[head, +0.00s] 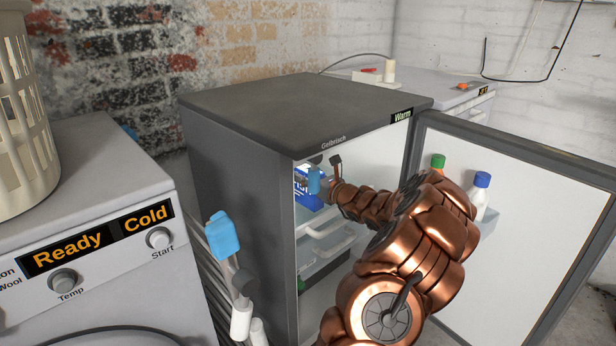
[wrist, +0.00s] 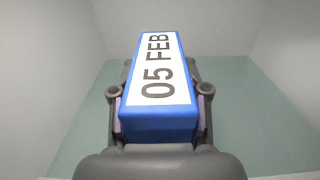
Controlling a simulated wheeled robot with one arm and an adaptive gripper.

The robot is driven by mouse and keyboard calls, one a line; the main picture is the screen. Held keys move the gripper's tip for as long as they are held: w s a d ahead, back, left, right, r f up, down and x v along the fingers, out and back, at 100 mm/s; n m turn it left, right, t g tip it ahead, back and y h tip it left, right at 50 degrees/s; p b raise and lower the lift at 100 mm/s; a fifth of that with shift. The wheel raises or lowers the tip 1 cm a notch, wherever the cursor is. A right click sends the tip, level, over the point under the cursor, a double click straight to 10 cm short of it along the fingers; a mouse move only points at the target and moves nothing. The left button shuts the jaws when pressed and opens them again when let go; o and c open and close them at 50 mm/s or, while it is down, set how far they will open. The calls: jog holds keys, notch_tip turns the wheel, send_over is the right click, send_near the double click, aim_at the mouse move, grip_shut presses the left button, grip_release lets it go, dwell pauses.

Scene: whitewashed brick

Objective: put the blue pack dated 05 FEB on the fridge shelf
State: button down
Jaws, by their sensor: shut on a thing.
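The blue pack (wrist: 160,122) has a white label reading 05 FEB and fills the middle of the wrist view. My gripper (wrist: 160,105) is shut on it, with a finger on each side. The pack is inside the open fridge (head: 310,100), over a pale green shelf surface (wrist: 245,110). I cannot tell whether the pack touches the shelf. In the head view my gripper (head: 322,183) reaches into the upper part of the fridge. Blue packaging with lettering (head: 303,200) shows there beside it, partly hidden.
The fridge door (head: 520,220) stands open to the right, with bottles (head: 480,190) in its rack. A drawer (head: 330,245) sits below my arm in the fridge. A washing machine (head: 100,210) with a basket (head: 22,130) stands at left.

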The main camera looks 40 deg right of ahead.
jog(key=shift+f, duration=0.1)
jog(key=shift+c, duration=2.4)
grip_release()
jog(key=s, duration=1.2)
jog(key=shift+a, duration=0.1)
jog(key=shift+a, duration=0.1)
